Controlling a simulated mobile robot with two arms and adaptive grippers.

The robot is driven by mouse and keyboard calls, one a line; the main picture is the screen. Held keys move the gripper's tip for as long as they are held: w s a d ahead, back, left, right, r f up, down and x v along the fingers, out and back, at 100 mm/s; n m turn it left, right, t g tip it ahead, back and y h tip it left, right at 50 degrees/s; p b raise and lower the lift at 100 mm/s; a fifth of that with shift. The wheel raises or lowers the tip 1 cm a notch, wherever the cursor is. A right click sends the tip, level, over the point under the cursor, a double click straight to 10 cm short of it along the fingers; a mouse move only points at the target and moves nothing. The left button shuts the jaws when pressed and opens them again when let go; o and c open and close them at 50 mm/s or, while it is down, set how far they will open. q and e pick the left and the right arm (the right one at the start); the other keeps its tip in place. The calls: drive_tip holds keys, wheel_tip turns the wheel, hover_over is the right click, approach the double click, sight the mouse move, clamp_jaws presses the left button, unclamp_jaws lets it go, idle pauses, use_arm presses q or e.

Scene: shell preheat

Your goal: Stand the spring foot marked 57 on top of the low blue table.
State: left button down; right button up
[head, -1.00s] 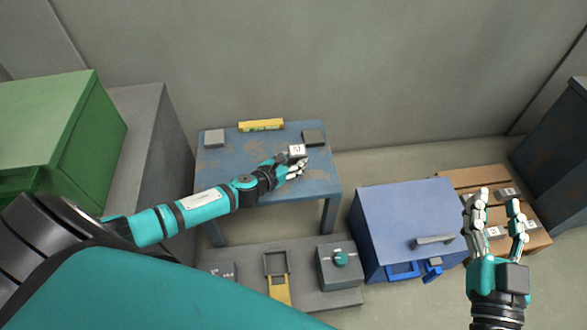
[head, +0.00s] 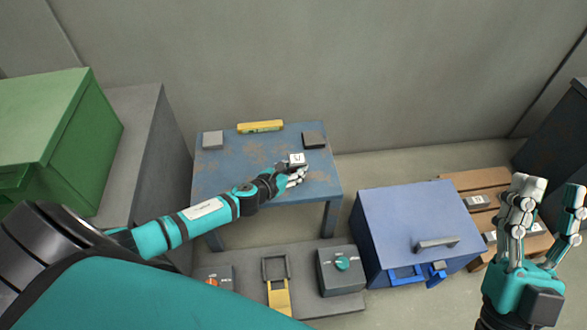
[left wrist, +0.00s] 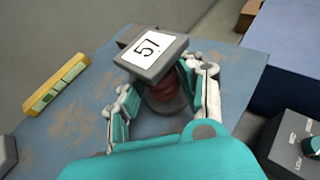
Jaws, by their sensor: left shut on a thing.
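The spring foot (head: 297,159) has a grey top plate with a white label. In the left wrist view the foot (left wrist: 150,55) shows a label that seems to read 57, over a reddish coil and a grey round base. My left gripper (head: 292,178) is shut on it, with fingers (left wrist: 160,100) on both sides of the coil. The foot is over the right part of the low blue table (head: 225,165), roughly upright. I cannot tell whether its base touches the tabletop. My right gripper (head: 545,215) is open and empty, above the wooden pallet at the right.
On the table are a yellow level-like bar (head: 260,127), a grey block (head: 213,139) and a dark block (head: 314,139). A blue box with a handle (head: 415,230) stands right of it. A wooden pallet (head: 470,183) holds labelled parts. Control boxes (head: 341,270) stand in front.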

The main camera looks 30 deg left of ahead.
use_arm(q)
drive_tip(key=c, duration=0.8)
unclamp_jaws()
drive_tip(key=shift+c, duration=0.2)
